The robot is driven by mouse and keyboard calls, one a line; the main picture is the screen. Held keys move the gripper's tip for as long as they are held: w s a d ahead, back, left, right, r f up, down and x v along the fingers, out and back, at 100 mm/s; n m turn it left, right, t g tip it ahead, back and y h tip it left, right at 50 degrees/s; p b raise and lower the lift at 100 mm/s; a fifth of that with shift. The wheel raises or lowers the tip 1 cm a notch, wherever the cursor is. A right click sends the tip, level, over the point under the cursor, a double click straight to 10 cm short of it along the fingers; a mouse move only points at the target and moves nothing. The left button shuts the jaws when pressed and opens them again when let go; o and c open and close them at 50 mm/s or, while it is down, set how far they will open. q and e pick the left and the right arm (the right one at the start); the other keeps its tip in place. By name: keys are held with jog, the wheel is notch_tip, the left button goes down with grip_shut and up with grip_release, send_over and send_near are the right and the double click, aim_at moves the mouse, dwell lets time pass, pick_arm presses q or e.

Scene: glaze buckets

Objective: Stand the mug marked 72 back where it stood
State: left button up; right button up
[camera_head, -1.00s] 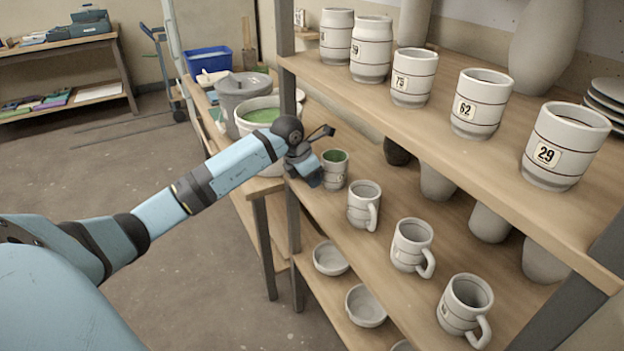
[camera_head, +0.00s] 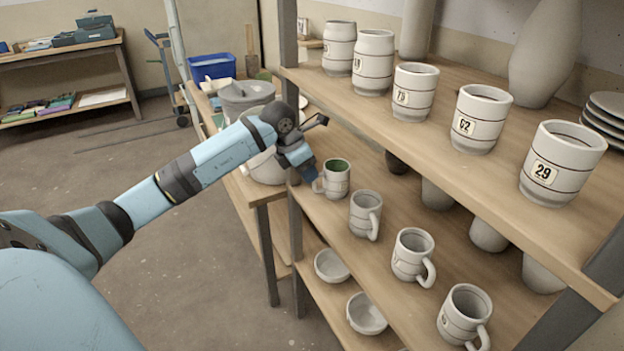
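A light grey mug with a green inside (camera_head: 337,180) stands upright at the left end of the middle shelf (camera_head: 385,245). Its handle points left; I cannot read its number, so I cannot tell whether it is marked 72. My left gripper (camera_head: 310,176) is at the mug's left, close to the handle. The handle shows in front of the fingertips. The fingers are too small and dark to tell whether they are open or shut, or whether they touch the handle. My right gripper is not in view.
Three more mugs stand to the right along the shelf: one (camera_head: 364,214), another (camera_head: 411,254), and a third (camera_head: 464,312). Numbered cups, such as 62 (camera_head: 480,118) and 29 (camera_head: 562,165), line the upper shelf. A glaze bucket (camera_head: 265,165) stands on the bench behind my arm.

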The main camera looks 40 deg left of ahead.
pick_arm(q)
jog(key=v, duration=0.5)
jog(key=shift+r+p, duration=0.15)
jog(key=shift+p, duration=0.15)
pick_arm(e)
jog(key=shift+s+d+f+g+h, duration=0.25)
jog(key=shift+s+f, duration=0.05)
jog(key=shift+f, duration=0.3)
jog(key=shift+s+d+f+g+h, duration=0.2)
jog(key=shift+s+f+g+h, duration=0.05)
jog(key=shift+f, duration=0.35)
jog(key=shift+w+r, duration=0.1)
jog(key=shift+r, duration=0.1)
